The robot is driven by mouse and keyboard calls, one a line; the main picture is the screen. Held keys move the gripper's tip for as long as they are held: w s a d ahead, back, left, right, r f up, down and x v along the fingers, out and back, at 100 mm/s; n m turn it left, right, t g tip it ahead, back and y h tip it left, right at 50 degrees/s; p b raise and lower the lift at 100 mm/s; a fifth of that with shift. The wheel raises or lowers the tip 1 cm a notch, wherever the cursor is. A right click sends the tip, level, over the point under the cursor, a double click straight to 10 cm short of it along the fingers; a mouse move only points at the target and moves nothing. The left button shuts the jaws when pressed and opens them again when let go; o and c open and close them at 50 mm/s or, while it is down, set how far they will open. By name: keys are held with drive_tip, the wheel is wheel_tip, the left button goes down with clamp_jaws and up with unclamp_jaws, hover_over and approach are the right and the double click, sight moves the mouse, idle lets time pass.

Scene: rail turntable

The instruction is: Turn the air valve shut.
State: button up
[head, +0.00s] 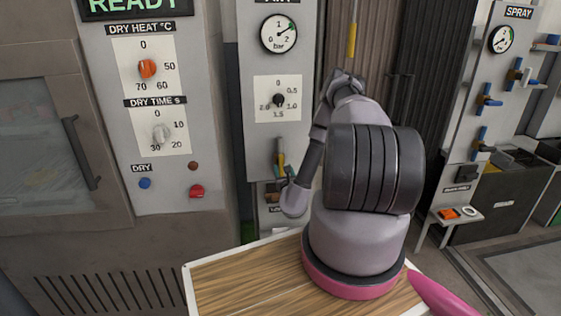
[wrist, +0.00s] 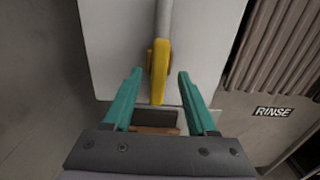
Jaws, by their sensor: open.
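The air valve's yellow lever (wrist: 160,78) hangs along a grey pipe on a pale panel in the wrist view, its free end pointing down. My gripper (wrist: 160,74) is open, one teal finger on each side of the lever with a visible gap on both sides. The jaws hold nothing. In the head view the lever (head: 281,160) is small, low on the air panel (head: 262,150), and my arm hides part of the gripper there. The round bar gauge (head: 279,34) on that panel has its needle above 1, towards the upper right.
A brown block (wrist: 155,130) sits below the lever. A dryer panel (head: 150,100) with knobs and buttons stands to the left. A yellow handle (head: 351,40) hangs right of the gauge. A ribbed curtain (wrist: 275,55) and spray panel (head: 500,85) are to the right.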

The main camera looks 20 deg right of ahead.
drive_tip(key=x, duration=0.7)
drive_tip(key=shift+w, duration=0.3)
clamp_jaws()
